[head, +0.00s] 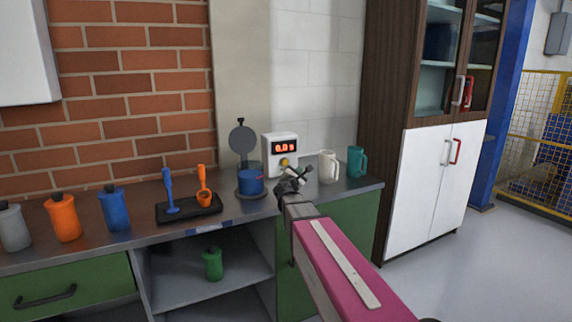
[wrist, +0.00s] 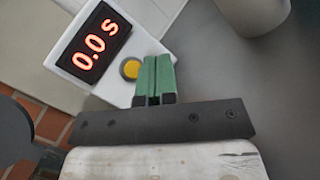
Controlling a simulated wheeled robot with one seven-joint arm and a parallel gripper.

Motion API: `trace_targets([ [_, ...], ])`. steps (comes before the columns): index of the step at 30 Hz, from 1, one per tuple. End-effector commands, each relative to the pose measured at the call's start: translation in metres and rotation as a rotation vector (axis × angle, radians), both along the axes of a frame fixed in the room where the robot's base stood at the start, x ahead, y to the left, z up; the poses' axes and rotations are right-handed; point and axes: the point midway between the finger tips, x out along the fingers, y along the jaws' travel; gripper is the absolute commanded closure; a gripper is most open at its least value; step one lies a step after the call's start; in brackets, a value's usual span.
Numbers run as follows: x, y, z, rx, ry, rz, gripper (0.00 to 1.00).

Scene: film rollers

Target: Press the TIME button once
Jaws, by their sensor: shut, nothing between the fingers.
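A white timer box (head: 280,155) stands at the back of the counter against the wall. Its red display (head: 285,147) reads 0.0 s, more clearly in the wrist view (wrist: 94,42). A round yellow button (head: 284,162) sits on its front below the display; it also shows in the wrist view (wrist: 130,69). My gripper (head: 291,176) is in front of the box. In the wrist view its green fingers (wrist: 154,78) are together and empty, with the tips just right of the yellow button. I cannot tell whether they touch the box.
A blue pot (head: 250,182) with a raised lid (head: 242,139) stands left of the box. A white mug (head: 327,167) and a teal mug (head: 357,161) stand to the right.

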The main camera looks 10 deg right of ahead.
Motion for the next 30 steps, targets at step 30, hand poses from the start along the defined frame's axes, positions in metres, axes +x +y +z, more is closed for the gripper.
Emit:
trace_targets([
  [30, 0.082, 0.026, 0.000, 0.000, 0.000, -0.001, 1.00],
])
